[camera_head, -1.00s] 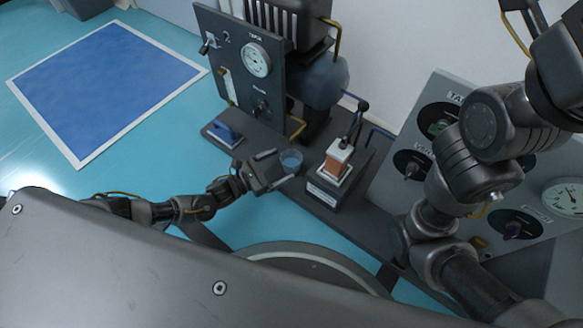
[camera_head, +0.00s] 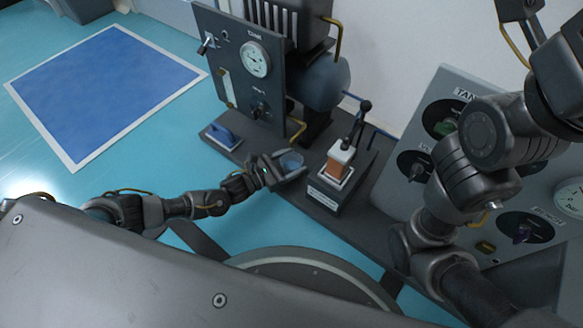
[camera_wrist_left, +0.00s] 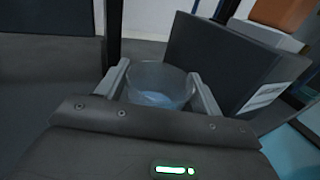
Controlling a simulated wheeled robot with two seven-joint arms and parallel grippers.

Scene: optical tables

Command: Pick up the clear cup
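The clear cup (camera_head: 291,160) stands on the dark base plate, left of the small block stand. In the left wrist view the cup (camera_wrist_left: 160,85) is see-through with a bluish bottom, and it is upright between my two fingers. My left gripper (camera_head: 289,164) is spread with one finger on each side of the cup. In the wrist view the fingers (camera_wrist_left: 162,88) lie close to the cup's sides; I cannot tell whether they touch it. The gripper body hides the lower near part of the cup. My right gripper is not in view; only right arm links show.
A stand with an orange and white block and a black lever (camera_head: 339,165) is close right of the cup. A gauge panel (camera_head: 240,75) stands behind left. A blue-handled item (camera_head: 222,134) lies left on the dark base plate (camera_head: 240,152). A dial panel (camera_head: 412,190) is at right.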

